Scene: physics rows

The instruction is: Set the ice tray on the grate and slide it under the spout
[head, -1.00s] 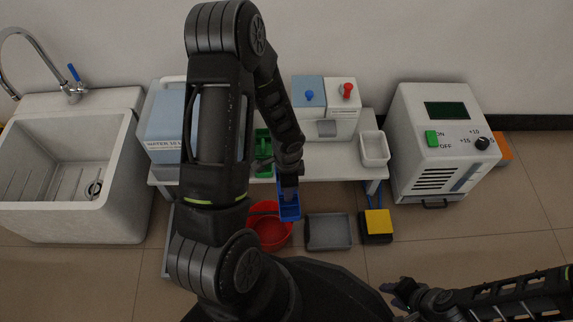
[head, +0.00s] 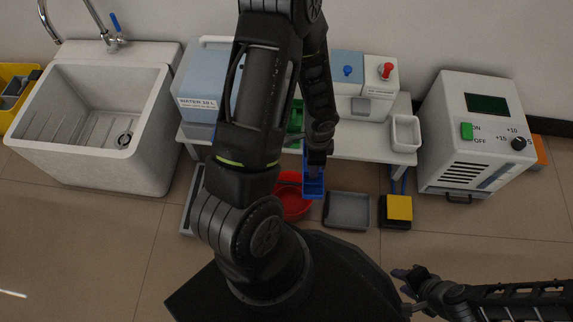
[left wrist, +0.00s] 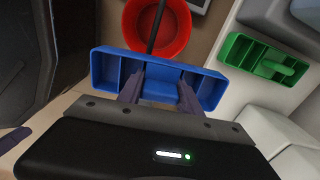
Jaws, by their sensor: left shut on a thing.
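A blue tray with compartments (left wrist: 158,92) is held by my left gripper (left wrist: 158,88), whose fingers are shut on its middle. In the head view the blue tray (head: 313,187) hangs in front of the bench's front edge, partly over the red bucket. A dispenser (head: 365,85) with a blue and a red knob stands on the bench; its grey front part (head: 361,106), perhaps the spout, shows, but I cannot make out a grate. A green compartment tray (head: 295,118) is on the bench, partly behind my arm. My right gripper (head: 412,278) is low at the right, away from everything; its jaws are unclear.
The white bench (head: 372,142) also carries a water container (head: 205,95) and a white bin (head: 405,132). Below are a red bucket (head: 292,207), grey tray (head: 346,211) and yellow pedal (head: 398,208). A sink (head: 75,150) stands left, a machine (head: 470,150) right.

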